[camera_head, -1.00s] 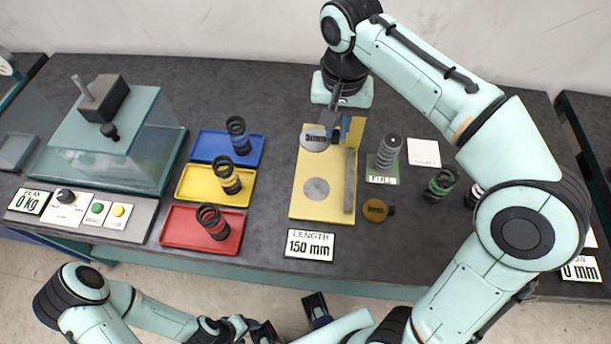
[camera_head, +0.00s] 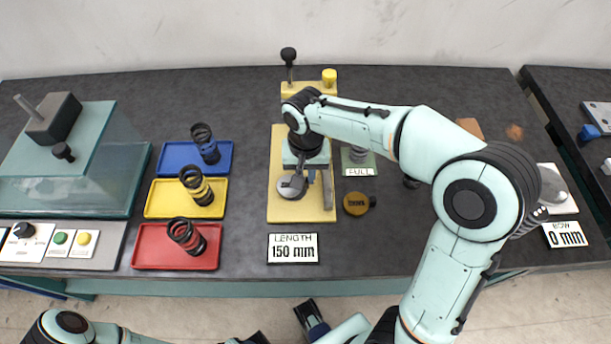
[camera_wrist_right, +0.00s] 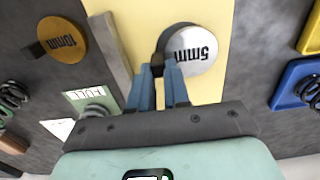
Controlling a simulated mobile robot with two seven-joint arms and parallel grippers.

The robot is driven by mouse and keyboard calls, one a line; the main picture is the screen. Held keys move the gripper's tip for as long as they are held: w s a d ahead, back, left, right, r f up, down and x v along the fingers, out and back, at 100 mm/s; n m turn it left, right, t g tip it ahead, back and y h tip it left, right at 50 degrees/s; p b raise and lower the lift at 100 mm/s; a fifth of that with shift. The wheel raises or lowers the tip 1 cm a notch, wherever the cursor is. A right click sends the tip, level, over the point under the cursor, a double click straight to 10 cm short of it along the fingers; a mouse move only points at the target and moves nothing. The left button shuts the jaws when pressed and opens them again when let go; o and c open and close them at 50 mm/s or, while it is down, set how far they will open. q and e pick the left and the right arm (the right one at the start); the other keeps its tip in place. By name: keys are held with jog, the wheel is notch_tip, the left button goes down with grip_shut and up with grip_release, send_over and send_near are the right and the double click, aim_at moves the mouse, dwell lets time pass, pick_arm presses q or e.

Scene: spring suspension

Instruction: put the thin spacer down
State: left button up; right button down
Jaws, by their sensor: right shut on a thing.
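The thin spacer, a silver disc marked 5mm, shows in the wrist view (camera_wrist_right: 192,50) and in the head view (camera_head: 291,188). My right gripper (camera_wrist_right: 160,68) has its blue fingers shut on the spacer's black tab. In the head view my right gripper (camera_head: 304,180) is low over the yellow board (camera_head: 285,150). The disc is over the board's left part, beside a grey bar (camera_head: 328,194). I cannot tell whether it touches the board. My left gripper (camera_head: 258,338) is only partly in view at the bottom edge; its fingers are unclear.
A bronze 10mm spacer (camera_head: 356,203) lies right of the board. A LENGTH 150 mm sign (camera_head: 293,248) stands in front. Blue (camera_head: 222,165), yellow (camera_head: 160,205) and red (camera_head: 145,250) trays with springs are to the left. A FULL plate (camera_head: 360,171) is right, partly behind my arm.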

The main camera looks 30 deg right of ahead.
jog(key=shift+f, duration=0.5)
jog(key=shift+f, duration=0.1)
jog(key=shift+f, duration=0.15)
jog(key=c, duration=1.1)
grip_release()
jog(key=shift+r, duration=0.2)
jog(key=shift+r, duration=0.4)
notch_tip(320, 180, up, 11)
jog(key=p, duration=0.2)
jog(key=shift+r, duration=0.15)
